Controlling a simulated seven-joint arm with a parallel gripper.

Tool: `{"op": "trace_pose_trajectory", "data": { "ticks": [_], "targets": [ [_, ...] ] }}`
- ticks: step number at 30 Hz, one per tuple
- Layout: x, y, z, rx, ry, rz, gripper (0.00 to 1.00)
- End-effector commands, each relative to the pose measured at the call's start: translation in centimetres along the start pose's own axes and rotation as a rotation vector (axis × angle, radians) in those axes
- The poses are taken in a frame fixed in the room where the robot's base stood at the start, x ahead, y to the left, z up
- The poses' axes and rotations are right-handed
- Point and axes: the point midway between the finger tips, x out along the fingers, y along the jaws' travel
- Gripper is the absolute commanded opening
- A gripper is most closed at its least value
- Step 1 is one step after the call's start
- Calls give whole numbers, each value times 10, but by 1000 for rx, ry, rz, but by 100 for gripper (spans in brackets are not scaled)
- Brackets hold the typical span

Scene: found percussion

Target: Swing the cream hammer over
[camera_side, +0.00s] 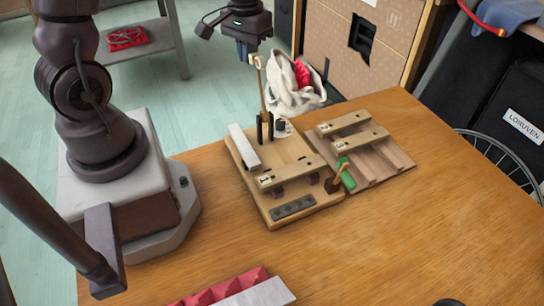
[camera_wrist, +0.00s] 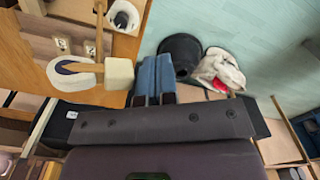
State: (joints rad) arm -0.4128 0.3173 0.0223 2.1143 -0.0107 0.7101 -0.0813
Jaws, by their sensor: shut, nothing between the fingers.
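The cream hammer has a cream block head (camera_wrist: 120,74) on a thin wooden shaft. In the side view its shaft (camera_side: 262,90) stands nearly upright between dark brackets (camera_side: 265,128) on a wooden base board (camera_side: 290,145), with the head at the top. My gripper (camera_side: 244,58) is at the height of the head, just left of it. In the wrist view my blue fingers (camera_wrist: 155,62) are together and empty, just right of the head. I cannot tell whether they touch it. A pale round piece with a dark purple spot (camera_wrist: 75,68) shows left of the head.
The base board also carries a white block (camera_side: 244,146) and a wooden bar (camera_side: 290,177). A second board (camera_side: 390,162) with bars lies to the right, with a green piece (camera_side: 346,174) at its near edge. A pale bag (camera_side: 292,92) is behind. The table's right side is clear.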

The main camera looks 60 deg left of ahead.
Motion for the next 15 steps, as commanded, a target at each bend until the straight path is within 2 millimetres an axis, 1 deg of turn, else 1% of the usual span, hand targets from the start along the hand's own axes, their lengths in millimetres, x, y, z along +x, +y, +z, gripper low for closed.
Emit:
{"op": "trace_pose_trajectory", "data": {
  "ticks": [4,15],
  "targets": [
    [0,2,1,1,0,0,0],
    [0,15,8,2,1,0,0]
  ]
}}
